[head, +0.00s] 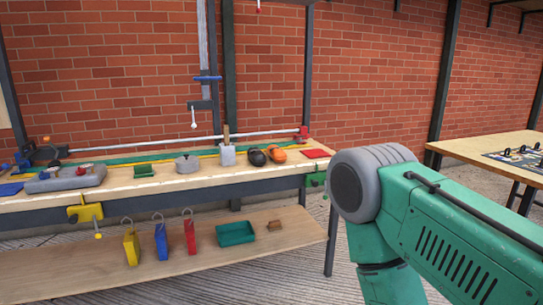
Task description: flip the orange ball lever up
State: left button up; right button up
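A workbench (218,178) stands ahead. At its far left end, a small orange ball (46,139) sits above a dark mechanism. It is too small to tell whether this is the lever's ball or how the lever is tilted. A larger orange ball-like thing (277,154) sits next to a black one (257,158) near the bench's right end, with no lever arm visible on it. My green and grey right arm fills the lower right, away from the bench. Neither gripper is in view.
A grey box with red parts (68,179), a round grey thing (187,164) and a grey cup (227,155) stand on the bench. Yellow (131,246), blue and red tagged items are on the lower shelf. A second table (490,146) stands far right.

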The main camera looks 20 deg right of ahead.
aim_at(52, 145)
jog(key=i+j+z, duration=0.1)
jog(key=i+j, duration=0.3)
jog(key=i+j+z, duration=0.1)
jog(key=i+j, duration=0.65)
jog(key=j, duration=0.2)
jog(key=i+j+z, duration=0.15)
jog(key=i+j, duration=0.25)
jog(key=i+j+z, duration=0.1)
jog(key=i+j, duration=0.25)
jog(key=j, duration=0.25)
